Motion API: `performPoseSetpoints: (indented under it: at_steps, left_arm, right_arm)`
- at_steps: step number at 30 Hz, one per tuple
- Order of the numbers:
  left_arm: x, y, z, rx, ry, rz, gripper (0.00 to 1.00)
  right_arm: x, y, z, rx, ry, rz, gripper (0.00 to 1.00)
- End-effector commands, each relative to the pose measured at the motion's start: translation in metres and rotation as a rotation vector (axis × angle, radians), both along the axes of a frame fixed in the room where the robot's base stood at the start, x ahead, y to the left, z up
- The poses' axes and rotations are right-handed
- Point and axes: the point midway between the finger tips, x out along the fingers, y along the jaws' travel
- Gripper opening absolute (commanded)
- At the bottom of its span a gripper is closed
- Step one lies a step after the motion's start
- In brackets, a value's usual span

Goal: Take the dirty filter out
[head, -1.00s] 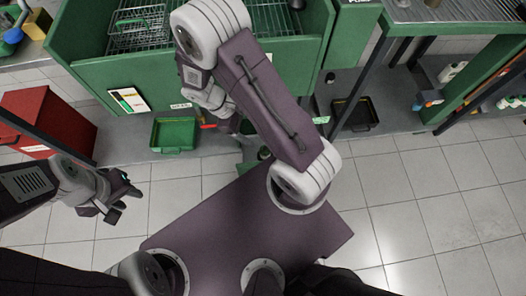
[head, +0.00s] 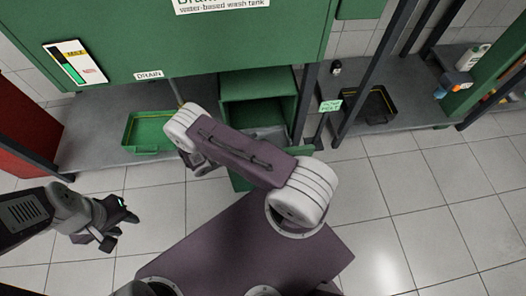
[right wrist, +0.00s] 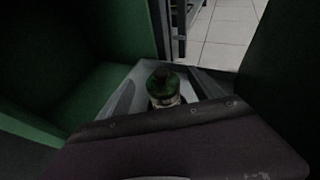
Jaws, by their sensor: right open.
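In the right wrist view, a green cylinder with a dark top (right wrist: 162,88) stands in a dim green-walled space. It may be the dirty filter; I cannot tell for sure. My right gripper (right wrist: 165,100) is open, with a grey finger on each side of the cylinder; contact is not clear. In the head view, a green open-fronted compartment (head: 258,88) is under the wash tank (head: 180,40). My right arm crosses in front of it and hides the compartment's lower part and most of my right gripper. My left gripper (head: 118,228) is open and empty over the floor at the left.
A green tray (head: 148,132) lies on the grey shelf under the DRAIN label (head: 148,75). A black tray (head: 372,105) lies on the shelf at the right, beyond dark posts. A red cabinet (head: 20,125) stands at the left edge. The tiled floor (head: 420,210) is clear at the right.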

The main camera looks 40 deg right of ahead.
Motion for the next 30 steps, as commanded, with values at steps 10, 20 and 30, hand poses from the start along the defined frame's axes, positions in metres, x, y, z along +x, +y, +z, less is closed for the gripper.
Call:
performPoseSetpoints:
  at_steps: [10, 20, 30]
  left_arm:
    - [0.000, 0.000, -0.038, 0.000, 0.001, 0.000, 0.36]
    - [0.000, 0.000, -0.039, 0.000, 0.000, 0.000, 0.36]
    - [0.000, 0.000, -0.039, 0.000, 0.000, 0.000, 0.36]
  right_arm:
    - [-0.005, -0.041, -0.025, 0.002, 0.001, -0.004, 0.76]
    - [-0.005, -0.052, -0.024, 0.002, -0.002, -0.002, 0.76]
    - [-0.005, -0.052, -0.023, 0.002, -0.002, -0.002, 0.04]
